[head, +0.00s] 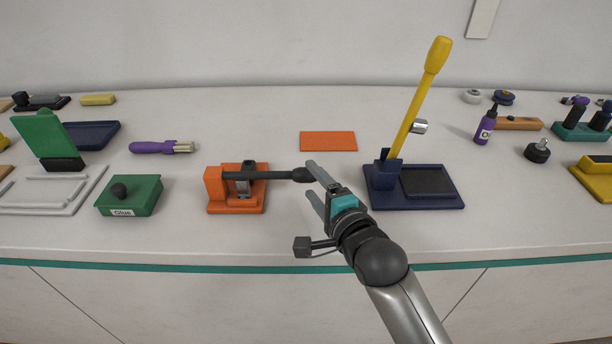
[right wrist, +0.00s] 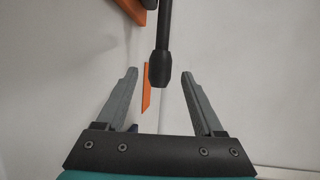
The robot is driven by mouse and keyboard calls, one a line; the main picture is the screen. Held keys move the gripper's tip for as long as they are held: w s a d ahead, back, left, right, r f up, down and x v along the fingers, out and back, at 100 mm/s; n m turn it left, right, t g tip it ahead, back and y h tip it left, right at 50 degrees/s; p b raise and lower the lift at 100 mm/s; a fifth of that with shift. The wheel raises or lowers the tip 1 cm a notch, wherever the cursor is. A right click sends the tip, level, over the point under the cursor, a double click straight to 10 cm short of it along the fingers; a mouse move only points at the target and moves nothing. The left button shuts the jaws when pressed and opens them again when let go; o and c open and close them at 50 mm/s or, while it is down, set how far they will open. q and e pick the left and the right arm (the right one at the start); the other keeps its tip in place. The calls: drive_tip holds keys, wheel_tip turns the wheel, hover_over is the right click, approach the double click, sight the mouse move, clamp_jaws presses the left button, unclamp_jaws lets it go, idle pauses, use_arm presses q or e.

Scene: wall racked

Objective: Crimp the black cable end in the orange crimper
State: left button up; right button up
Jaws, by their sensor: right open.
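The orange crimper (head: 214,188) stands on the bench left of centre. Its black lever (head: 270,175) lies roughly level, reaches right and ends in a thicker black grip. My right gripper (head: 312,187) is open at that grip. In the right wrist view the lever's grip (right wrist: 161,78) hangs between the two spread fingers, with a gap on each side. A small grey part (head: 243,189) shows in the crimper under the lever. I cannot make out a black cable end for certain. My left gripper is not in view.
A green glue box (head: 130,197) stands left of the crimper. A navy press with a tall yellow lever (head: 420,95) stands right of my gripper. A flat orange plate (head: 328,141) lies behind. The bench's front strip before the crimper is clear.

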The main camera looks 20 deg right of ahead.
sight(310, 179)
drive_tip(key=shift+b+x, duration=0.3)
drive_tip(key=shift+x, duration=1.8)
clamp_jaws()
